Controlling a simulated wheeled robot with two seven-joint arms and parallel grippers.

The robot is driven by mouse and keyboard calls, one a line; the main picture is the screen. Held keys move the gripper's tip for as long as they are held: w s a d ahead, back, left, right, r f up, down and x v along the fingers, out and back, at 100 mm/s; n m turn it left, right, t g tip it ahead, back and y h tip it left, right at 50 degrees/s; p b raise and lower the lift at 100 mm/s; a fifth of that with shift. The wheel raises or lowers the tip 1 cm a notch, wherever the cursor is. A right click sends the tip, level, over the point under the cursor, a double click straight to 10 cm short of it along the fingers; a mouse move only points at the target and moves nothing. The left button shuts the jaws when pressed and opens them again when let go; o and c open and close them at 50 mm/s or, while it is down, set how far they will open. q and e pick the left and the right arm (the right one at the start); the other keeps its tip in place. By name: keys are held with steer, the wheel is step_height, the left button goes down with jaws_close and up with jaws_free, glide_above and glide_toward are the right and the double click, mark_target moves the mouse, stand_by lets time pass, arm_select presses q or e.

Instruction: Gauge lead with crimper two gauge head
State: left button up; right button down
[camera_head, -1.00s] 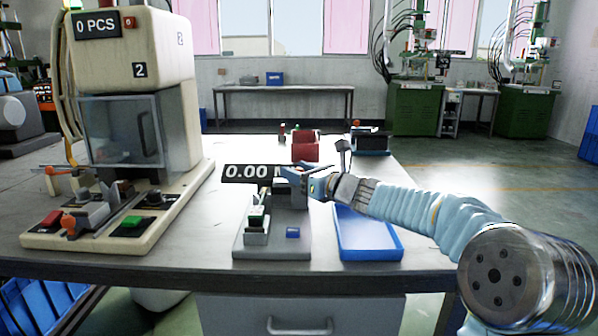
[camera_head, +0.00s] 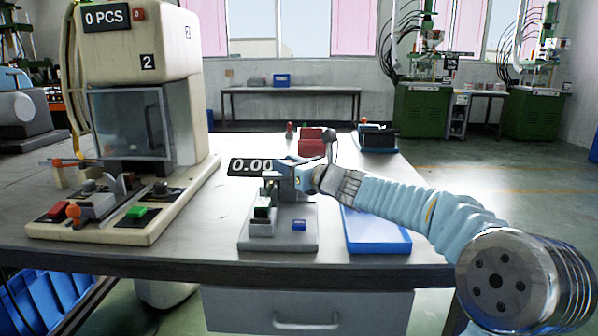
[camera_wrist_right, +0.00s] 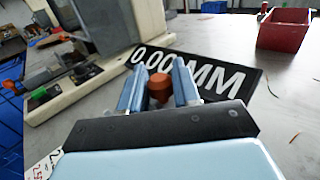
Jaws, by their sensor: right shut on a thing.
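The gauge has a grey base (camera_head: 275,245) with an upright head (camera_head: 271,188), partly hidden by my right gripper. A black display (camera_head: 249,166) behind it reads 0.00; in the wrist view the display (camera_wrist_right: 205,75) reads 0.00 MM. My right gripper (camera_head: 288,163) is at the gauge head. In the wrist view its blue fingers (camera_wrist_right: 158,85) are shut on an orange-brown piece (camera_wrist_right: 160,88). Whether that piece touches the gauge is hidden. Crimper two (camera_head: 135,112), a beige machine marked 2, stands at the left and shows 0 PCS. My left gripper is out of view.
A blue tray (camera_head: 378,243) lies right of the gauge. A red bin (camera_head: 311,142) and a dark box (camera_head: 377,140) stand at the back of the table. Bare tabletop lies between the crimper and the gauge.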

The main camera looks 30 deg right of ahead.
steer(key=c, duration=0.9)
jaws_free()
steer(key=shift+w+a, duration=0.15)
steer(key=shift+a, duration=0.1)
steer(key=shift+c, duration=0.2)
steer(key=shift+d, duration=0.1)
steer(key=b+v, duration=0.1)
steer(key=v, duration=1.3)
